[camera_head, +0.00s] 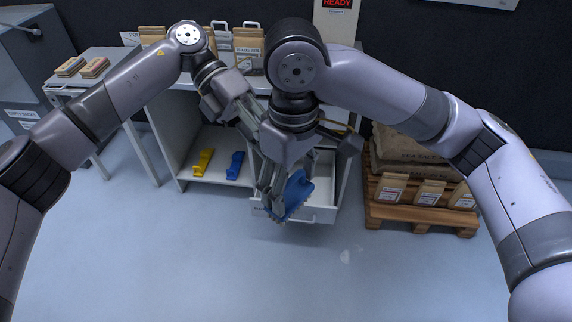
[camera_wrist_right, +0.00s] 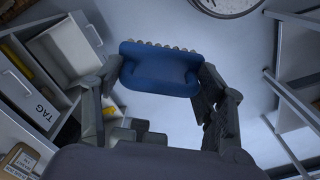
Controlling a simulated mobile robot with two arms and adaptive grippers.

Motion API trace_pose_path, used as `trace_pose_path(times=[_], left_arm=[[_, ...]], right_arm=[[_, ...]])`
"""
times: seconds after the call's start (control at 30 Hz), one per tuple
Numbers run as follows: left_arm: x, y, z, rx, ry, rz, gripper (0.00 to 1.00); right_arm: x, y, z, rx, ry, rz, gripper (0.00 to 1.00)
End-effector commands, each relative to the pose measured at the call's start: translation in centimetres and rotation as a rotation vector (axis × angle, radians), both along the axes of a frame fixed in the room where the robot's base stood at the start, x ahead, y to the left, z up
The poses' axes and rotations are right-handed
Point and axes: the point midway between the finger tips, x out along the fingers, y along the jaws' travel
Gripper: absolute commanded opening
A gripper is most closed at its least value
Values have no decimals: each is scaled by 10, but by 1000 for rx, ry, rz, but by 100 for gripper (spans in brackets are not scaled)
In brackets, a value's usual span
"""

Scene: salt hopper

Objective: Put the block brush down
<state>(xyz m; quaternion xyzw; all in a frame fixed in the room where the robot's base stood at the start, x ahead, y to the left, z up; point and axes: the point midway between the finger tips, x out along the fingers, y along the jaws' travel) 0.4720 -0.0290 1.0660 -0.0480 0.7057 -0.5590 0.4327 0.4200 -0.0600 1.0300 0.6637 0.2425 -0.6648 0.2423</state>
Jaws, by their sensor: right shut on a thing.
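The block brush (camera_head: 296,192) is blue, with a row of pale bristle tufts along one edge of it in the right wrist view (camera_wrist_right: 160,68). My right gripper (camera_head: 276,207) is shut on the brush, with one finger at each end. It holds the brush in front of the cabinet, over or near an open white drawer (camera_head: 318,214); the exact height is unclear. My left gripper (camera_head: 250,122) is beside the right wrist and partly hidden; its fingertips are not clear.
A yellow scoop (camera_head: 203,163) and a blue scoop (camera_head: 235,166) lie on the low cabinet shelf (camera_head: 215,179). A wooden pallet (camera_head: 400,215) with sacks stands to the right. Paper bags (camera_head: 249,45) stand on the counter. The front floor is mostly clear.

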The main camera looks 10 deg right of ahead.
Motion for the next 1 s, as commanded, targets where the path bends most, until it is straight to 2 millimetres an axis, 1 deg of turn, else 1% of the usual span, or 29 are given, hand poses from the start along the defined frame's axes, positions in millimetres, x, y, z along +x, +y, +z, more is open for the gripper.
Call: trace_pose_path(times=[0.03,0.1,0.3,0.47,0.7,1.0], left_arm=[[-7,-5,-6,1,1,-2,26],[-14,-12,-12,1,1,-2,26],[-28,-25,-25,-1,1,0,26],[-32,-29,-28,0,1,1,26],[-32,-29,-29,0,1,1,26],[-32,-29,-29,0,0,2,7]], right_arm=[[0,0,0,0,0,0,43],[0,0,0,0,0,0,43],[0,0,0,0,0,0,43],[0,0,0,0,0,0,43],[0,0,0,0,0,0,43],[0,0,0,0,0,0,43]])
